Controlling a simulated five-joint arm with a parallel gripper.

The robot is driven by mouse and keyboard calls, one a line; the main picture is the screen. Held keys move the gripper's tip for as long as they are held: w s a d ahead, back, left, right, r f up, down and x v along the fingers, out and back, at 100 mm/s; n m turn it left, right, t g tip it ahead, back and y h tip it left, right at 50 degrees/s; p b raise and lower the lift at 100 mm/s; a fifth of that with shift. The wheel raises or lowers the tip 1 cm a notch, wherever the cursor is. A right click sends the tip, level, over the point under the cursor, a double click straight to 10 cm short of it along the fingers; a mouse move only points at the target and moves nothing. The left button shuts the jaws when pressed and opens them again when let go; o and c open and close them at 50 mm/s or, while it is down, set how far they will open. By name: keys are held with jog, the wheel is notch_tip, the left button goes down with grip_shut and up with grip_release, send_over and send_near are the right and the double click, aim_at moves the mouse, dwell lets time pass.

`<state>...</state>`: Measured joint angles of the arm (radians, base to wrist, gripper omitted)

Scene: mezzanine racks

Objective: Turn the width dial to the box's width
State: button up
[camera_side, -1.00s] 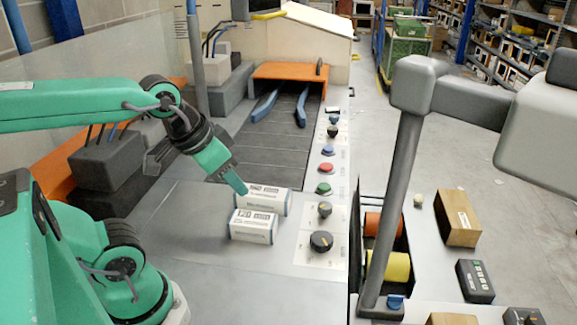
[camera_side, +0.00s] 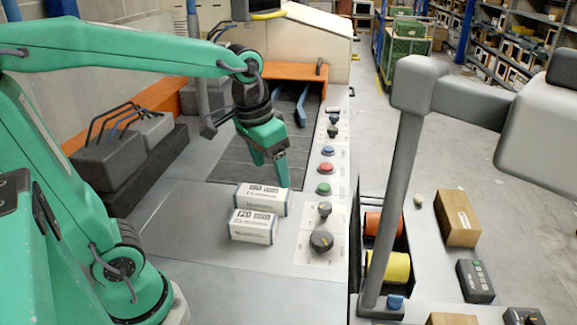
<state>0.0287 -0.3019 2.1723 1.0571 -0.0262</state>
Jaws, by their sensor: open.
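Two white printed boxes lie on the metal worktop, a nearer box (camera_side: 252,228) and a farther box (camera_side: 262,198) just behind it. To their right is a pale panel with two dark knobs, a large dial (camera_side: 321,241) in front and a smaller dial (camera_side: 324,209) behind. I cannot read which one is the width dial. My green gripper (camera_side: 271,172) points down above the far side of the boxes, apart from both dials. It is open and empty, its two fingers seen close together from this angle.
Green (camera_side: 323,189), red (camera_side: 327,167) and blue (camera_side: 328,150) buttons line the panel behind the dials. A grey post (camera_side: 397,190) stands to the right, near orange and yellow rolls (camera_side: 389,267). A dark roller conveyor with blue guides lies behind my gripper.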

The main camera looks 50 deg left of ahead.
jog(key=w+d+f+g, duration=0.1)
jog(key=w+f+g, duration=0.3)
jog(key=w, duration=0.5)
jog(key=g, duration=0.2)
send_near(322, 237)
jog(key=shift+w+f+g, duration=0.25)
jog(key=shift+f+g, duration=0.25)
jog(key=shift+f, duration=0.25)
jog(key=shift+s+f, duration=0.1)
jog(key=shift+x, duration=3.8)
jog(key=c, duration=1)
